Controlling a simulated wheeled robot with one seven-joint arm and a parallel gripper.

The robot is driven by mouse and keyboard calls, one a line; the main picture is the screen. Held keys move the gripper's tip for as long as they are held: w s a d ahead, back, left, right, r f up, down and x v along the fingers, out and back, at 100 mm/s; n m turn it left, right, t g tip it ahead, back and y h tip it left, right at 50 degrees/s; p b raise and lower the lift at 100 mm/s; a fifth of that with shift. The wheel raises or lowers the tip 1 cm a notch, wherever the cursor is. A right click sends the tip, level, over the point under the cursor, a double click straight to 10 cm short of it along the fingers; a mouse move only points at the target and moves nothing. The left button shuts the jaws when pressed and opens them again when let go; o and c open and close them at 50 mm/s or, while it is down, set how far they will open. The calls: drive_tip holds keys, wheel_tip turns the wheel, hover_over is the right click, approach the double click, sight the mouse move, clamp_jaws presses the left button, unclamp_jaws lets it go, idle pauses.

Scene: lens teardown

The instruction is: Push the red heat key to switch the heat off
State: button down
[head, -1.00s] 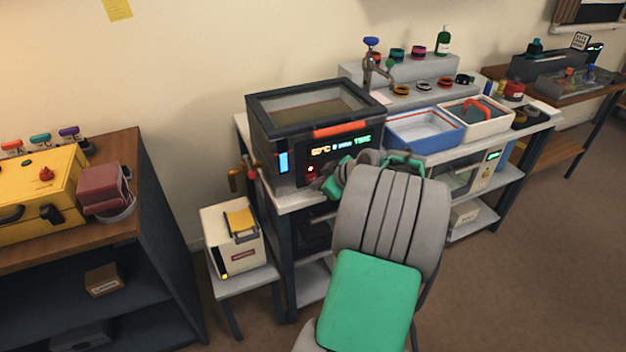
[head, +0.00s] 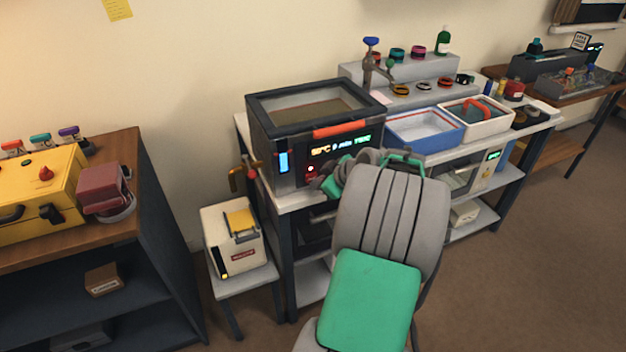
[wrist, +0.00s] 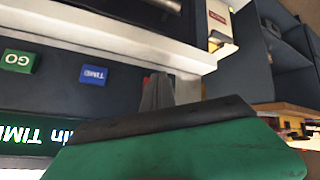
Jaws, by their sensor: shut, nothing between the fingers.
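The heated bath (head: 268,172) is a dark box with a glass-topped lid, standing on the left end of the bench. Its front panel has a lit display (head: 340,145) reading about 50°C, 0 min and TIME. The red heat key (wrist: 146,79) shows only as a sliver in the wrist view, mostly hidden behind my fingers. My gripper (wrist: 158,92) is shut and empty, its tips at the panel over the red key. I cannot tell whether they press it. In the head view my gripper (head: 317,184) is at the panel's lower left.
The upside-down wrist view shows a blue TIME key (wrist: 95,75) and green GO key (wrist: 17,61) beside the red key. A white box (head: 226,257) sits on a low stand below.

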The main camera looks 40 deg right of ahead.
drive_tip(key=shift+w+d, duration=0.1)
drive_tip(key=shift+w, duration=0.25)
drive_tip(key=shift+s+b, duration=0.35)
drive_tip(key=shift+s, duration=0.05)
drive_tip(key=s+a+b, duration=0.1)
drive_tip(key=s+a, duration=0.1)
drive_tip(key=s, duration=0.3)
drive_tip(key=shift+s, duration=0.4)
idle(1.2)
